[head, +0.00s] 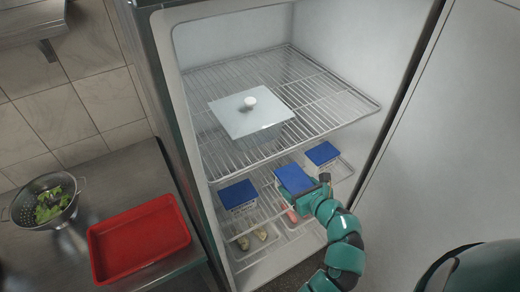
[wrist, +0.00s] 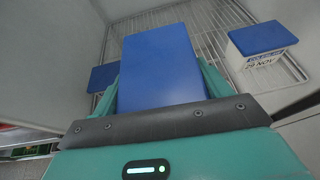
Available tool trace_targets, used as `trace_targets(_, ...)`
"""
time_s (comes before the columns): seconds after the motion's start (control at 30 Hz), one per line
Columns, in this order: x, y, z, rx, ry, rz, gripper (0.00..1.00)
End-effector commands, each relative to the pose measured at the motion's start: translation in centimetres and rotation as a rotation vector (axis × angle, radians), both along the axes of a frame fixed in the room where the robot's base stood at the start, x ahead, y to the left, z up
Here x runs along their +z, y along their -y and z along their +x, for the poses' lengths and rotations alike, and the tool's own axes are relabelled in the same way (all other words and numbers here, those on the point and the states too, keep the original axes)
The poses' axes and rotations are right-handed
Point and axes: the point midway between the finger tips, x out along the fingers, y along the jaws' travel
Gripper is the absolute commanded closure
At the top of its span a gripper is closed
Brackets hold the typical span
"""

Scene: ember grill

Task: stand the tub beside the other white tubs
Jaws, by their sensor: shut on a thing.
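My gripper (head: 316,190) is shut on a white tub with a blue lid (head: 294,178), inside the open fridge. The held tub's blue lid (wrist: 162,65) fills the middle of the wrist view, between the green fingers. Two other blue-lidded white tubs stand on the lower wire shelf: one to the left (head: 238,195) and one farther right (head: 322,153). Whether the held tub touches the shelf I cannot tell.
The upper wire shelf (head: 340,98) carries a pale square cover with a knob (head: 252,112) and overhangs the tubs. Trays with food (head: 262,236) lie low in the fridge. A red tray (head: 138,240) and a colander of greens (head: 50,205) stand on the steel counter at left.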

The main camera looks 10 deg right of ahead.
Motion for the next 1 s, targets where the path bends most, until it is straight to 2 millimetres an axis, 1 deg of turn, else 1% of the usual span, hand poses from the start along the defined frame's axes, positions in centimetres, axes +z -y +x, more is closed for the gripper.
trace_targets(0.03,1.0,0.0,-0.4,0.016,0.001,-0.004,0.63)
trace_targets(0.17,1.0,-0.1,-0.5,0.043,0.005,-0.011,0.63)
trace_targets(0.33,-0.3,-0.2,0.9,0.048,0.008,-0.013,0.63)
trace_targets(0.57,-1.3,-0.1,3.1,0.047,0.008,-0.011,0.63)
trace_targets(0.9,-2.3,0.0,5.9,0.048,0.007,-0.011,0.63)
trace_targets(1.0,-2.0,0.2,6.8,0.045,0.003,-0.012,0.63)
